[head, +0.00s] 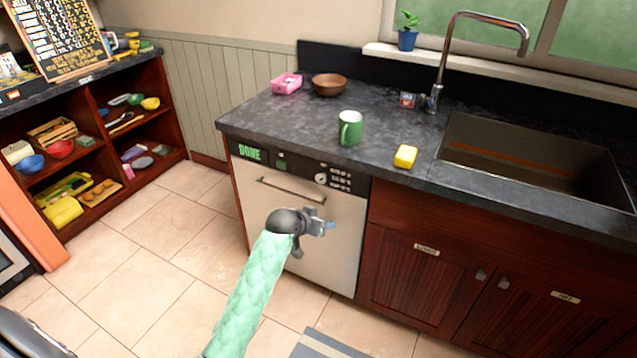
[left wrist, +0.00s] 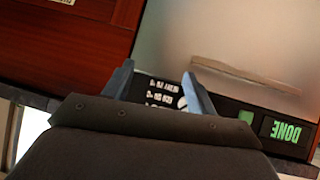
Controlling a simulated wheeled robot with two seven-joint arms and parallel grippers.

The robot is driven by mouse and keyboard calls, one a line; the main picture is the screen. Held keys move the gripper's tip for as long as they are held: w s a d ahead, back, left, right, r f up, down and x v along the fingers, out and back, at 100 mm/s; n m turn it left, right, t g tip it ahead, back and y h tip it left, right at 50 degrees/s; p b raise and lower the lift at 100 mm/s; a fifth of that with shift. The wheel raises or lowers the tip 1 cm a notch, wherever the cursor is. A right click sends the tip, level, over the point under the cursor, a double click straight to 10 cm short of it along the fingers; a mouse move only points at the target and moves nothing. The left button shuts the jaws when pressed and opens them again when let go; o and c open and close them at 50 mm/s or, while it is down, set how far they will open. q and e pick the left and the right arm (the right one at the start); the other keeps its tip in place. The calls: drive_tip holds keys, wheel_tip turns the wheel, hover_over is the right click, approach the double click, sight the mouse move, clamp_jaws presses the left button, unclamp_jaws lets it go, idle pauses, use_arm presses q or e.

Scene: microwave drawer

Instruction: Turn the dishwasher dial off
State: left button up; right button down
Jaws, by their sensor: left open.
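The dishwasher (head: 318,250) stands under the counter with a pale front and a dark control panel. Its round white dial (head: 320,179) is at the right part of the panel, beside printed labels. A green DONE display (head: 250,153) glows at the panel's left end. My left gripper (head: 328,226) is in front of the dishwasher door, below the dial, open and empty. In the left wrist view the view is upside down; the dial (left wrist: 183,103) shows partly behind a finger of the open gripper (left wrist: 160,85), and the DONE display (left wrist: 286,131) is at right. My right gripper is in neither view.
The dishwasher handle (head: 290,191) runs across the upper door. On the counter (head: 290,115) above are a green mug (head: 350,128), a yellow sponge (head: 405,157), a brown bowl (head: 329,84) and a pink container (head: 286,84). Wooden cabinets (head: 420,270) adjoin at right. The floor at left is clear.

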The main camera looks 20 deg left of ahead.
use_arm(q)
drive_tip(key=w+a+f+n+t, duration=0.1)
drive_tip(key=w+a+f+t, duration=0.1)
drive_tip(key=w+a+t, duration=0.35)
drive_tip(key=t+y, duration=0.2)
approach(320, 181)
drive_tip(key=w, duration=0.4)
drive_tip(key=w+p, duration=0.1)
drive_tip(key=w, duration=0.2)
drive_tip(key=shift+r, duration=0.2)
drive_tip(key=shift+w+d+f, duration=0.1)
drive_tip(key=shift+w, duration=0.9)
drive_tip(key=c, duration=0.7)
drive_tip(key=shift+c, duration=1.4)
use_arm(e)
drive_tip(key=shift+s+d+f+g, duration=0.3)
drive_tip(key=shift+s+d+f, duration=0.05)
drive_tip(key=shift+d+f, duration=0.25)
